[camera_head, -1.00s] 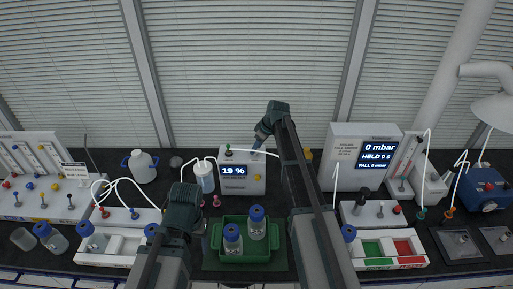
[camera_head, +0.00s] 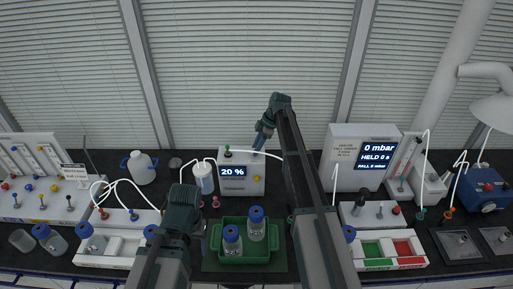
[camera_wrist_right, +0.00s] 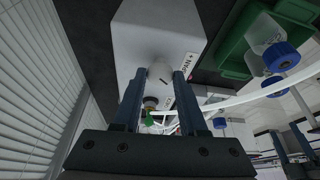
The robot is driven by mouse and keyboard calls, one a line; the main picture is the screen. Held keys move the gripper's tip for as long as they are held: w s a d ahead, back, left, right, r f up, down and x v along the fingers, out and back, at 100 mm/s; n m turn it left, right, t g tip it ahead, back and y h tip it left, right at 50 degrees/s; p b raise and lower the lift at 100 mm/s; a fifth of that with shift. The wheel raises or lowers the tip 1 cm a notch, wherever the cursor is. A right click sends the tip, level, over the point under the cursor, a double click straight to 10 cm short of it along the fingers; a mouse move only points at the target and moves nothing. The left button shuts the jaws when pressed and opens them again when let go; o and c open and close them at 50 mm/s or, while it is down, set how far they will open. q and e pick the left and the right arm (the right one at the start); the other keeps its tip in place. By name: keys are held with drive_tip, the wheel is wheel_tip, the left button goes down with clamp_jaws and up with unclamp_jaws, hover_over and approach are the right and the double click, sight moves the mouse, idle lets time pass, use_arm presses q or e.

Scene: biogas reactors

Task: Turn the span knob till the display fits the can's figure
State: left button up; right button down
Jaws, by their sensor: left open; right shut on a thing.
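The white analyser box (camera_head: 242,172) stands at the back middle of the bench. Its display (camera_head: 232,171) reads 20 %. My right gripper (camera_head: 258,146) reaches down to the top of the box at its right side. In the right wrist view its two fingers are shut on the pale span knob (camera_wrist_right: 160,74), which has a dark mark, beside a label (camera_wrist_right: 186,76) reading "SPAN +". No can with a legible figure shows; my right arm hides part of the bench. My left gripper (camera_head: 184,205) is left of the green tray, empty; its fingertips are largely hidden.
The green tray (camera_head: 216,240) holds blue-capped bottles in front of the box. A small bottle with tubes (camera_head: 203,180) stands left of the box. A white hose (camera_head: 270,155) runs right from the box, behind my right arm. A pressure unit (camera_head: 345,172) stands further right.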

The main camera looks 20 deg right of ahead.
idle(0.5)
drive_tip(key=shift+c, duration=2.2)
unclamp_jaws()
drive_tip(key=shift+r, duration=0.1)
drive_tip(key=w+p+v, duration=0.1)
drive_tip(key=p+v, duration=1.1)
drive_tip(key=v, duration=0.1)
drive_tip(key=shift+s+r+p, duration=0.35)
drive_tip(key=shift+s+p, duration=0.05)
drive_tip(key=shift+s, duration=0.05)
drive_tip(key=shift+d, duration=0.1)
